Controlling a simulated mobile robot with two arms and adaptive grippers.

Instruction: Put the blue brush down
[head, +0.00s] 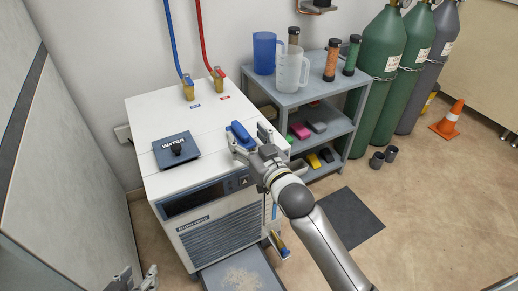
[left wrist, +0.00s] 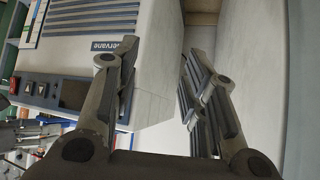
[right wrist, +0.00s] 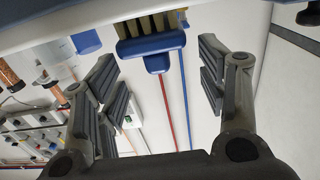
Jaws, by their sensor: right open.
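The blue brush (head: 240,134) is on the top of the white machine (head: 160,116), near its right edge. In the right wrist view the brush (right wrist: 148,48) shows its blue back and tan bristles, with the bristles toward the machine top. My right gripper (head: 252,143) is just beside the brush, over the machine's front right corner. Its fingers (right wrist: 158,78) are spread with nothing between them, and the brush lies ahead of the tips. My left gripper (head: 134,281) is low at the picture's bottom left; in the left wrist view its fingers (left wrist: 158,78) are apart and empty.
A black-handled WATER lid (head: 176,150) sits on the machine, with blue and red hoses behind. A grey shelf (head: 311,93) with a blue cup (head: 264,54), a clear jug (head: 291,70) and jars stands to the right. Gas cylinders (head: 383,75) are beyond.

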